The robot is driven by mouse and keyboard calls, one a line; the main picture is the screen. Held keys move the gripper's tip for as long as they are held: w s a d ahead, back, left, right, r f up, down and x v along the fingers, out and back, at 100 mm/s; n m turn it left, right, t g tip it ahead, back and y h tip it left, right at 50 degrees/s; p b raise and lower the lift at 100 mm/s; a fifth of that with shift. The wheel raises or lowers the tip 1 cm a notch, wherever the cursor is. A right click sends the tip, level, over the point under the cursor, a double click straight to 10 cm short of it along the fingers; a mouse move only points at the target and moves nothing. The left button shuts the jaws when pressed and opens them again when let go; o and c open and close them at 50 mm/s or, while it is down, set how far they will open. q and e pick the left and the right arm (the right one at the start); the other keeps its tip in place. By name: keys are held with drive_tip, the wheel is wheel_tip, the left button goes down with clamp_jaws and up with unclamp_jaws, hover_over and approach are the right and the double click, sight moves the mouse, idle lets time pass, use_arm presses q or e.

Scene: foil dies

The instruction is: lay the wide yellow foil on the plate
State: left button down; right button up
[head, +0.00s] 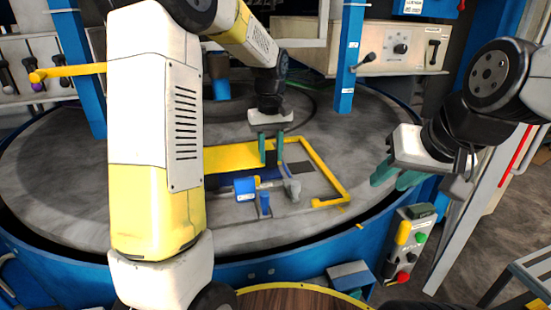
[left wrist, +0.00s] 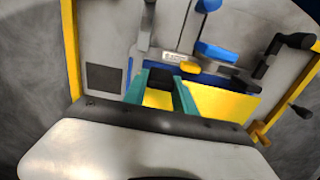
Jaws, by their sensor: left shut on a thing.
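The wide yellow foil (head: 232,157) is a flat sheet at the middle of the round table in the head view, partly hidden behind my left arm. It also shows in the left wrist view (left wrist: 222,104), reaching between and beyond the fingers. I cannot tell whether the foil touches the plate. My right gripper (head: 396,180) is empty, its fingers apart, right of the plate.
A blue clamp (head: 245,188) and a grey handle (head: 292,190) stand at the plate's near side. A dark square (left wrist: 104,78) lies on the plate. Blue posts (head: 350,60) rise behind. A button box (head: 408,243) sits at front right. The table's left is clear.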

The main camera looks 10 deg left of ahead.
sight(271, 166)
use_arm(q)
drive_tip(key=shift+f, duration=1.9)
drive_tip(key=c, duration=1.3)
unclamp_jaws()
wheel_tip(271, 166, up, 12)
drive_tip(key=shift+f, duration=0.1)
drive_tip(key=s+a+m+t, duration=0.1)
drive_tip(key=s+t, duration=0.1)
drive_tip(key=s, duration=0.5)
drive_tip(key=s+a+r+m+t+h, duration=0.1)
drive_tip(key=s+m+t, duration=0.1)
drive_tip(key=s, duration=0.6)
drive_tip(key=s+a+r+m+t+h, duration=0.1)
drive_tip(key=s+m+t, duration=0.1)
drive_tip(key=s, duration=0.6)
drive_tip(key=shift+s, duration=0.1)
